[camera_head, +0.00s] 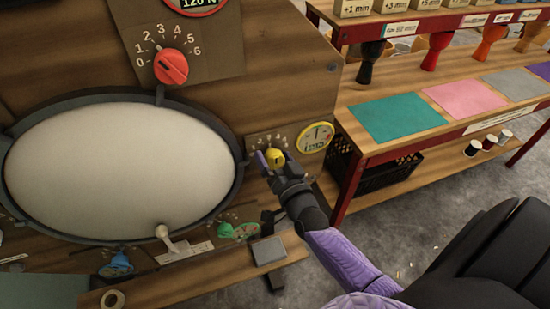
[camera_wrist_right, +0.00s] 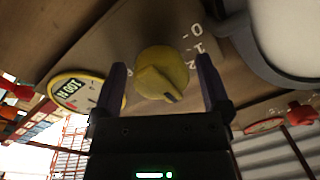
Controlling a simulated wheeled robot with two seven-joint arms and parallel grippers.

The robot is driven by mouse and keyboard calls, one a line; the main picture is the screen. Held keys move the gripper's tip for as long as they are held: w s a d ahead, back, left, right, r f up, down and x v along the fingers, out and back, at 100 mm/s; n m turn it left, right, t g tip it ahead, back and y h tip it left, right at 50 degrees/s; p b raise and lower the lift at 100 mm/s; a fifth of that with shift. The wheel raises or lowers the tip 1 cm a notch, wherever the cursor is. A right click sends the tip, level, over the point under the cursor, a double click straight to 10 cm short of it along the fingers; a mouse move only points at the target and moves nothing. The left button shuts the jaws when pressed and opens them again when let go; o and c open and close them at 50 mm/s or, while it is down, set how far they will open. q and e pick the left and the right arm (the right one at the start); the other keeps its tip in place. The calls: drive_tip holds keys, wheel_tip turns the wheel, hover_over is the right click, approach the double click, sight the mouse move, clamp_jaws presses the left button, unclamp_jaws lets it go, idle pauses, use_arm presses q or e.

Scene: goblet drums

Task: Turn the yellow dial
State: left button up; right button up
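The yellow dial (camera_head: 275,158) is mounted on a wooden panel to the right of a large white drumhead. It has printed numbers around it. My right gripper (camera_head: 271,160) is at the dial. In the right wrist view, the yellow dial (camera_wrist_right: 162,74) sits between the two spread fingers (camera_wrist_right: 162,88), with a visible gap on each side. The dial's raised grip has a dark mark at its lower right end. My left gripper is not in view.
A yellow-rimmed gauge (camera_head: 316,137) is right of the dial. A red dial (camera_head: 171,67) is above the drumhead (camera_head: 120,170). A green knob (camera_head: 226,230) and a white lever (camera_head: 164,235) are below. A shelf table (camera_head: 360,145) stands at right.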

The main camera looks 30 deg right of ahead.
drive_tip(key=s+a+p, duration=0.1)
drive_tip(key=s, duration=0.8)
drive_tip(key=shift+s+a+f+p, duration=0.25)
drive_tip(key=shift+s+a+p, duration=0.05)
drive_tip(key=shift+s+a, duration=0.1)
